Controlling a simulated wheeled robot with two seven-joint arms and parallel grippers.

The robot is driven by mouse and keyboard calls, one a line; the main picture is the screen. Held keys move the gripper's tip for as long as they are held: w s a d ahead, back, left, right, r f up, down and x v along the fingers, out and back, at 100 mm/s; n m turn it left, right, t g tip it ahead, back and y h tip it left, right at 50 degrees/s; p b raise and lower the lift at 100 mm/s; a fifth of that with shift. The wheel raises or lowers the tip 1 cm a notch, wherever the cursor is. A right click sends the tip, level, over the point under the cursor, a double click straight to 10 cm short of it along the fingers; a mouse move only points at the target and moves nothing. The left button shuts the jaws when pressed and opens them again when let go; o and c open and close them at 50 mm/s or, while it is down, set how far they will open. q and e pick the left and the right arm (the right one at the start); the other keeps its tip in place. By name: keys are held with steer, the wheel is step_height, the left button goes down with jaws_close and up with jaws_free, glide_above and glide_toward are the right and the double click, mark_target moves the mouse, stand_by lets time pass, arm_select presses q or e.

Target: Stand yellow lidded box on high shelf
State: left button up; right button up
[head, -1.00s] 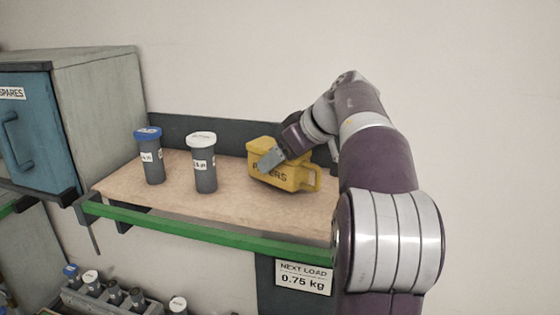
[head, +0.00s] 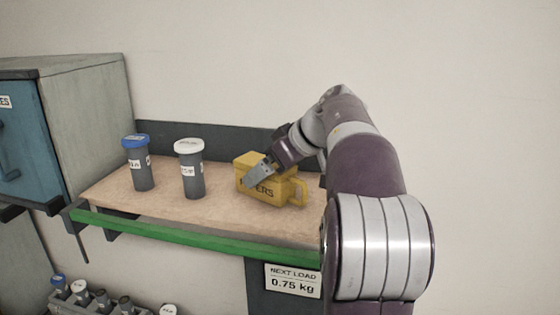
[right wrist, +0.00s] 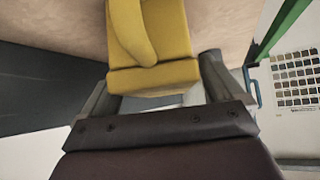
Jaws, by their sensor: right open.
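The yellow lidded box (head: 275,188) stands upright on the high shelf (head: 112,198), right of the two canisters, with its handle on the right and dark lettering on its front. My right gripper (head: 256,174) is at the box, one finger showing in front of it. In the right wrist view the box (right wrist: 152,50) lies between and just beyond the two fingers of the open gripper (right wrist: 155,88). Whether a finger touches the box cannot be told. The shelf's far right part is hidden by my arm. My left gripper is not in view.
A blue-lidded canister (head: 140,165) and a white-lidded canister (head: 190,170) stand on the shelf to the left. A blue-doored cabinet (head: 85,120) borders it at left. A green lip (head: 185,234) runs along the front edge, with a 0.75 kg sign (head: 293,281) below.

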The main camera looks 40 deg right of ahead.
steer(key=b+v, duration=0.1)
steer(key=v, duration=1)
steer(key=shift+s+d, duration=0.1)
stand_by(0.7)
